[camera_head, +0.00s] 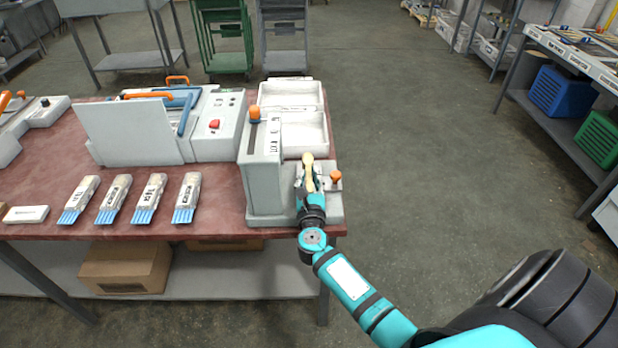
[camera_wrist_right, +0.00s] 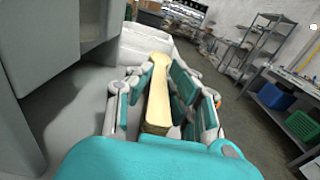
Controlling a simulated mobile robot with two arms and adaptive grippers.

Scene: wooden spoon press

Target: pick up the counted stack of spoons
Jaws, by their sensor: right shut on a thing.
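The stack of pale wooden spoons (camera_head: 308,160) stands out from my right gripper (camera_head: 308,178), at the right end of the red-brown table. In the right wrist view the stack (camera_wrist_right: 157,95) lies lengthwise between the teal finger pads of the right gripper (camera_wrist_right: 164,76). The gripper is shut on it. The stack's lower end is partly hidden by the gripper, and single spoons cannot be told apart. The gripper is beside a tall grey dispenser (camera_head: 262,185) with an orange knob. My left gripper is in neither view.
A white divided tray (camera_head: 318,128) stands behind the dispenser. A grey machine (camera_head: 218,130) with a red button is to the left. Several clear packs with blue ends (camera_head: 114,198) line the table front. The floor right of the table (camera_head: 430,150) is clear.

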